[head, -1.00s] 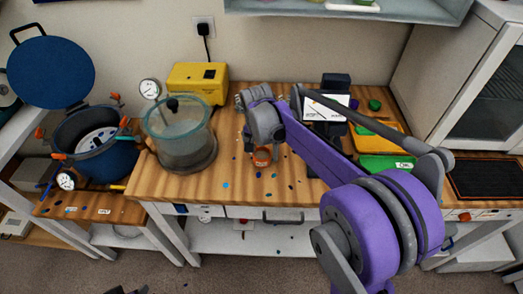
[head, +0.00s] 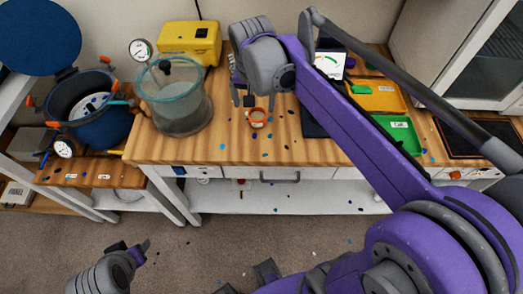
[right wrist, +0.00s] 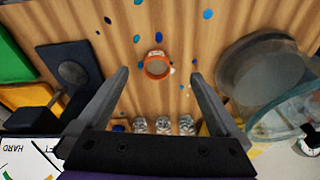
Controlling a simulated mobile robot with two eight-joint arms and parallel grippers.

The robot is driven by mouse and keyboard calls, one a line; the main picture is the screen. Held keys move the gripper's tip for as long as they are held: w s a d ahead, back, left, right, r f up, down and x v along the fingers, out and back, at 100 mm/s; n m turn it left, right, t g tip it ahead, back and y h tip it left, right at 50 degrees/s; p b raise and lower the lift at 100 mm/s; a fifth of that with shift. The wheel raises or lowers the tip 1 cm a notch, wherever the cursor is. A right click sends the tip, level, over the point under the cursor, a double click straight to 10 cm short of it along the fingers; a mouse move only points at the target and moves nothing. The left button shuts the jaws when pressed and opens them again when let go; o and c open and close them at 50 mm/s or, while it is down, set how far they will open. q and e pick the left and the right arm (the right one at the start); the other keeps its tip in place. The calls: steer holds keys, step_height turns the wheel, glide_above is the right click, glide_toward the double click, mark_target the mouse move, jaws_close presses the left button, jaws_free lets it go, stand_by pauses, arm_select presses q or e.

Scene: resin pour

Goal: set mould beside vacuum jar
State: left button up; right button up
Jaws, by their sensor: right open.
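The mould is probably the small orange ring-shaped cup with a pale inside (head: 257,118); it stands on the wooden bench and also shows in the right wrist view (right wrist: 157,65). The vacuum jar (head: 180,108) is a clear round chamber with a teal rim and a gauge, left of the mould with bare wood between. It shows at the right in the wrist view (right wrist: 262,75). My right gripper (head: 254,102) is open and empty, fingers pointing down, with the mould beyond and between its tips. My left gripper (head: 133,248) is low in front of the bench; its jaw opening is unclear.
A yellow pump box (head: 190,40) stands behind the jar. A blue pot (head: 95,122) stands at the left. Green (head: 400,132) and yellow (head: 378,95) trays lie right of the mould. Several clear cups (right wrist: 163,125) show in the wrist view. Coloured spots dot the bench.

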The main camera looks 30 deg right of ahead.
steer(key=s+a+f+n+t, duration=0.1)
steer(key=s+a+f+n, duration=0.1)
steer(key=s, duration=0.3)
steer(key=s+a+f+n+t, duration=0.1)
steer(key=s+a+f+n, duration=0.1)
steer(key=s+f, duration=0.3)
steer(key=s+a+f+n+t+y, duration=0.1)
steer(key=s+a+f+n, duration=0.1)
steer(key=s+f+n, duration=0.2)
steer(key=shift+s+a+f+t, duration=0.25)
steer(key=shift+s+a+t, duration=0.1)
steer(key=shift+s, duration=0.8)
